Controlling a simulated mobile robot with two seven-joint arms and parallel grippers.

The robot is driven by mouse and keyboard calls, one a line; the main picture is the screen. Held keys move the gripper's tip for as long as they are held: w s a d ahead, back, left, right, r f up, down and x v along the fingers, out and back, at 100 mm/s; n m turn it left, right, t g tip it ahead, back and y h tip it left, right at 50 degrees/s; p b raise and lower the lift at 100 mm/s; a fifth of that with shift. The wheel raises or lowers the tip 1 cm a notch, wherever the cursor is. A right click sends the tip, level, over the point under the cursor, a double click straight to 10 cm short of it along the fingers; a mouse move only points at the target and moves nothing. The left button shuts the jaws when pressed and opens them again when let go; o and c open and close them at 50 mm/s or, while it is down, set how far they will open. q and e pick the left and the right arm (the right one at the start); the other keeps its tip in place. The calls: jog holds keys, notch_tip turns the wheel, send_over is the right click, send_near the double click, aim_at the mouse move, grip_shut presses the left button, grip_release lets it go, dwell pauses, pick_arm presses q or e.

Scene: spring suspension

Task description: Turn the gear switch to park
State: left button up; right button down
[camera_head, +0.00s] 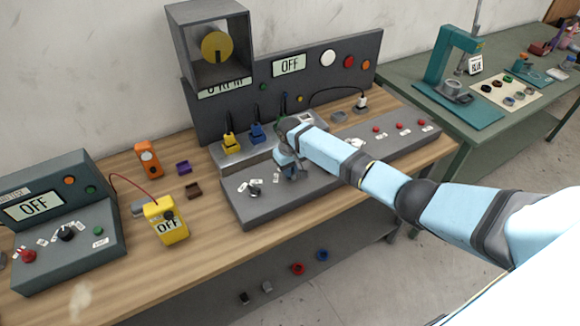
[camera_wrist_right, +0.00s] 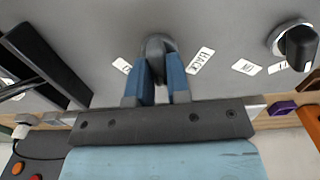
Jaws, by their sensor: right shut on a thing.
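My right gripper (camera_head: 290,173) reaches down onto the sloped dark-grey control panel of the large test console. In the right wrist view, the two blue fingers of the gripper (camera_wrist_right: 160,75) are closed around a dark round knob (camera_wrist_right: 156,45), which I take as the gear switch. White labels stand on either side of it; one seems to read BACK (camera_wrist_right: 200,60). The gripper and fingers hide most of the knob, so its pointing direction cannot be told. A second dark knob (camera_head: 254,191) with its own labels stands apart on the panel and shows in the wrist view (camera_wrist_right: 300,45). My left gripper is not in view.
Yellow (camera_head: 231,143) and blue (camera_head: 257,133) clamps stand behind the panel. A yellow meter (camera_head: 166,222), an orange device (camera_head: 148,158) and a grey control box (camera_head: 70,245) lie to the left on the wooden bench. Red buttons (camera_head: 400,126) line the panel's right part.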

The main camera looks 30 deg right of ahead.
jog(key=c, duration=1.1)
grip_release()
jog(key=shift+r, duration=0.15)
notch_tip(320, 180, up, 14)
jog(key=shift+f+b, duration=0.15)
jog(key=shift+b, duration=0.8)
